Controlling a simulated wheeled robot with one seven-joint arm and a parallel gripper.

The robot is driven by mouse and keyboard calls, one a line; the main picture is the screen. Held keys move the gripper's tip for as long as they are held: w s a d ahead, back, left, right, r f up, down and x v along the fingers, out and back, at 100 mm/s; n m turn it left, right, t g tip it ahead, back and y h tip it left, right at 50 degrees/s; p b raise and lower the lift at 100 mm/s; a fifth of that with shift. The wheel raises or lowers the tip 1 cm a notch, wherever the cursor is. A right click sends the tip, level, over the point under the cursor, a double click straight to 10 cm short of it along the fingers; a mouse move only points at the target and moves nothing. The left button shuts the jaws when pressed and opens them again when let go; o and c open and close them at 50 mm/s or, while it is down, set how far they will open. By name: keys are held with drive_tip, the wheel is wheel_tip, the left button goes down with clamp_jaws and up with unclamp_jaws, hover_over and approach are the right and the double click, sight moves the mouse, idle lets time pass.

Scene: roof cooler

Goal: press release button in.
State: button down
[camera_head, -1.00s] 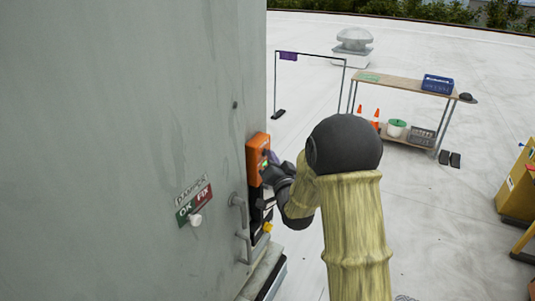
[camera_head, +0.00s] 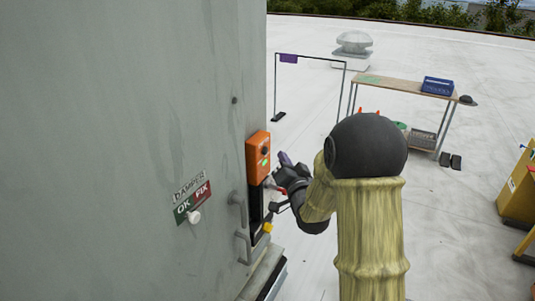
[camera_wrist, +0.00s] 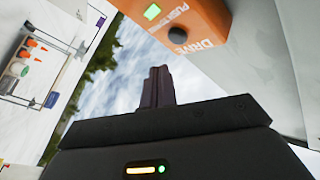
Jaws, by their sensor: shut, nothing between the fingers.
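An orange box (camera_head: 257,172) is mounted on the edge of the grey cabinet. It has a dark round button (camera_head: 265,151) and a small green patch. I cannot tell how far in the button sits. My gripper (camera_head: 283,158) is shut and empty, to the right of the box and apart from it. In the wrist view its closed fingers (camera_wrist: 158,84) point up, below and left of the button.
Below the box are a dark slot and a yellow part (camera_head: 267,227). Handles (camera_head: 238,210) and a damper OK/FIX plate (camera_head: 192,202) with a white knob are on the cabinet (camera_head: 130,120). A workbench (camera_head: 400,88) stands behind.

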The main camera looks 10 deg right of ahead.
drive_tip(key=s+d+b, duration=0.1)
drive_tip(key=s+d, duration=0.1)
drive_tip(key=shift+d, duration=0.4)
idle(1.1)
